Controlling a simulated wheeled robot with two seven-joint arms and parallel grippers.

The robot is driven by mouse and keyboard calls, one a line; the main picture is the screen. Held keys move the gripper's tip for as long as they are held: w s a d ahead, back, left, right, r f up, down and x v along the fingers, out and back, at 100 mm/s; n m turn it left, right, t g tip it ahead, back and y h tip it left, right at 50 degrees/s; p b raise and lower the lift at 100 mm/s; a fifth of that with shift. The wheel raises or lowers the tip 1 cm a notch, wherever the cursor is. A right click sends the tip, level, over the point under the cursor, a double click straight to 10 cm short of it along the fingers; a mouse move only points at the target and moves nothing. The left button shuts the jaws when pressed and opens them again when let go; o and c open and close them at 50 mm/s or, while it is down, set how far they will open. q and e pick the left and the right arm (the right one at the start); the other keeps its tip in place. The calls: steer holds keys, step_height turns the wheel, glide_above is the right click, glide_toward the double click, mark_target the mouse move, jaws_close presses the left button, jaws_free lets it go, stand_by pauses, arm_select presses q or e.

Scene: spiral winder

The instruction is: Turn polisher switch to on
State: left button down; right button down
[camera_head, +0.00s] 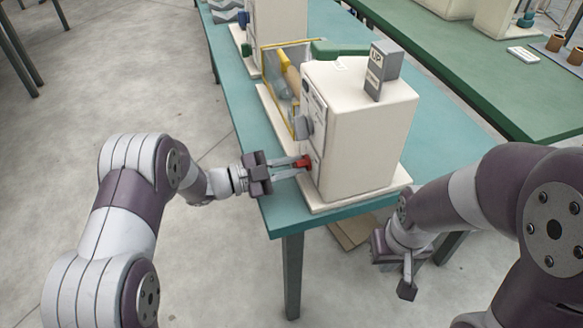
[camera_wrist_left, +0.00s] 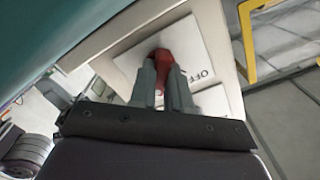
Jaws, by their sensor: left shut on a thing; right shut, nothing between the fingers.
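The polisher (camera_head: 358,130) is a cream box-shaped machine on a teal table. Its red switch (camera_head: 302,162) sits low on the left side face. My left gripper (camera_head: 299,166) is shut on the red switch. In the left wrist view the red switch (camera_wrist_left: 158,62) shows between the two grey fingertips, over a white plate (camera_wrist_left: 190,48) with "OFF" lettering to the right of the switch. Other lettering on that plate is hidden. My right gripper (camera_head: 405,288) is shut and empty, low in front of the table at the right.
The teal table (camera_head: 255,140) carries another cream machine farther back. A yellow frame (camera_head: 265,60) with a roller stands behind the polisher, and its yellow bars (camera_wrist_left: 247,40) show in the wrist view. A green table (camera_head: 470,85) is at the right.

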stand_by(0.5)
arm_select(q)
steer(key=c, duration=1.1)
jaws_free()
steer(key=v, duration=1.2)
steer(key=shift+s+a, duration=0.15)
steer(key=shift+a, duration=0.2)
